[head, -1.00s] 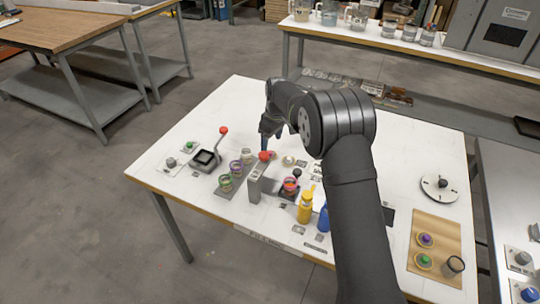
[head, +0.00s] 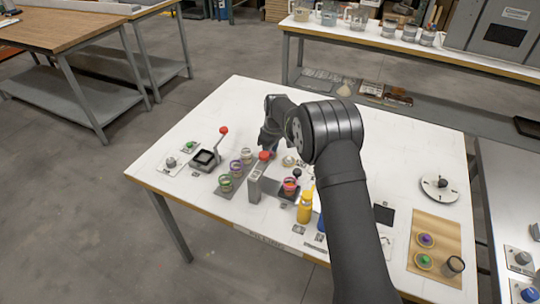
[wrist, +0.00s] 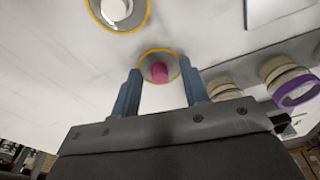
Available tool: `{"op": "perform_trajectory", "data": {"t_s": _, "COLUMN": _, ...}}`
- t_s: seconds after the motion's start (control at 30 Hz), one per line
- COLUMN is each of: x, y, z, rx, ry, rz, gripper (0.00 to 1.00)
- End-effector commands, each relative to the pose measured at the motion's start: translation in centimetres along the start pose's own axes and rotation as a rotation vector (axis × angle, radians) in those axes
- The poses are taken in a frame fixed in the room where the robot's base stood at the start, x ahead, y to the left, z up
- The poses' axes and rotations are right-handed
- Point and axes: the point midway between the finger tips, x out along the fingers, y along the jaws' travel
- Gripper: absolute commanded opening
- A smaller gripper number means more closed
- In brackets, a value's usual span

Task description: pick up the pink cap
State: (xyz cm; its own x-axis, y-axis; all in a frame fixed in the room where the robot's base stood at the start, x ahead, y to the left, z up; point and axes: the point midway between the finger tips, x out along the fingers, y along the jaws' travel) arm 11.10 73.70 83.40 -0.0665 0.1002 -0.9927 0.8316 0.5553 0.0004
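My gripper is open and empty, and the fingers do not visibly touch the cap. Its height above the cap is hard to tell. In the head view my gripper (head: 267,141) is over the table behind the cup rack, and I cannot make out the pink cap there.
Cups, one purple-rimmed (wrist: 295,88), stand to the right. In the head view a red-knobbed post (head: 256,180) and a yellow bottle (head: 305,206) stand nearer the front.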

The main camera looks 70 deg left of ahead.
Motion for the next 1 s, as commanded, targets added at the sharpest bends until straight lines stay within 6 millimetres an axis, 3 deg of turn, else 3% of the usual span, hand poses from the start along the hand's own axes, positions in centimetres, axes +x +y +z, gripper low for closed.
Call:
{"op": "perform_trajectory", "data": {"t_s": 0.47, "x": -0.3, "y": 0.0, "z": -0.1, "rx": 0.000, "ry": 0.001, "rz": 0.000, "gripper": 0.20}}
{"op": "perform_trajectory", "data": {"t_s": 0.77, "x": -4.2, "y": 0.1, "z": -0.6, "rx": -0.001, "ry": 0.004, "rz": 0.003, "gripper": 0.20}}
{"op": "perform_trajectory", "data": {"t_s": 1.0, "x": -8.0, "y": 1.6, "z": 4.3, "rx": 0.003, "ry": 0.002, "rz": 0.002, "gripper": 0.20}}
